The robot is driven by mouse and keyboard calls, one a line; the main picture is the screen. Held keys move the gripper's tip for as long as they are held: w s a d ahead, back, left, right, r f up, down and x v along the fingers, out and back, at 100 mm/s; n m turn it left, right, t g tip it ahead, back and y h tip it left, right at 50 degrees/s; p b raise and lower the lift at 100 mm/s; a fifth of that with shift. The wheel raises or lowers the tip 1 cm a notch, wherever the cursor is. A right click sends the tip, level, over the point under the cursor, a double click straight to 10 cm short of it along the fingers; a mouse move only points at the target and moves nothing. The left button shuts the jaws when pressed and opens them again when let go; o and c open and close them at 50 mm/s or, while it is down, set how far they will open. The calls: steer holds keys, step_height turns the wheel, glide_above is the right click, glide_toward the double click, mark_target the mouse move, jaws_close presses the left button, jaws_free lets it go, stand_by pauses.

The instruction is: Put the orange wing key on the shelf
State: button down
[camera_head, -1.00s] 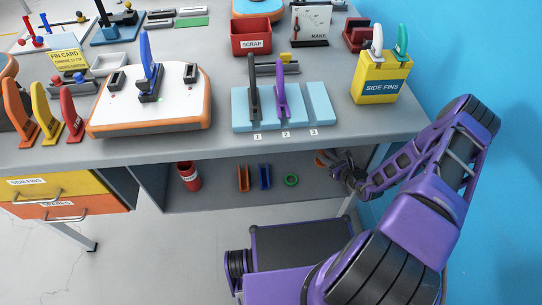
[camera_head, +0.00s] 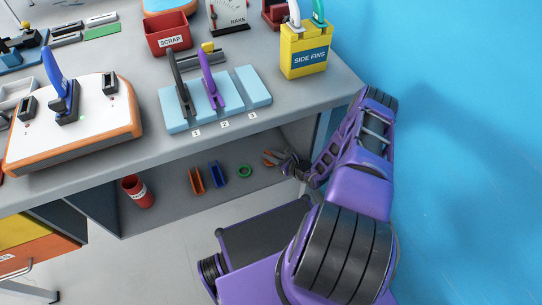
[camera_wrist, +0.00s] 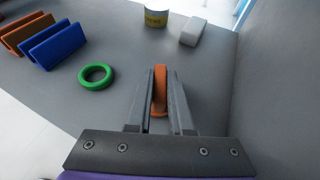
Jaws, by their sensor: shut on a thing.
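The orange wing key (camera_wrist: 160,88) is upright between the two dark fingers of my gripper (camera_wrist: 161,100) in the wrist view. The fingers are shut on it, and they hide its sides. In the head view the orange key (camera_head: 268,157) shows small at the tip of my gripper (camera_head: 282,160), at the right end of the shelf (camera_head: 222,203) under the bench. The grey shelf surface (camera_wrist: 60,100) lies under the key in the wrist view. I cannot tell whether the key touches it.
A green ring (camera_wrist: 96,77), a blue channel piece (camera_wrist: 55,46) and an orange channel piece (camera_wrist: 27,30) lie left of my gripper. A yellow-banded tin (camera_wrist: 156,15) and a pale block (camera_wrist: 193,32) stand beyond it. A grey wall (camera_wrist: 280,80) is close on the right. The bench top (camera_head: 290,105) overhangs the shelf.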

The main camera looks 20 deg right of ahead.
steer(key=c, duration=0.8)
jaws_free()
steer(key=shift+f, duration=0.1)
steer(key=shift+r, duration=0.2)
steer(key=p+v, duration=0.2)
steer(key=v, duration=1)
steer(key=shift+f, duration=0.1)
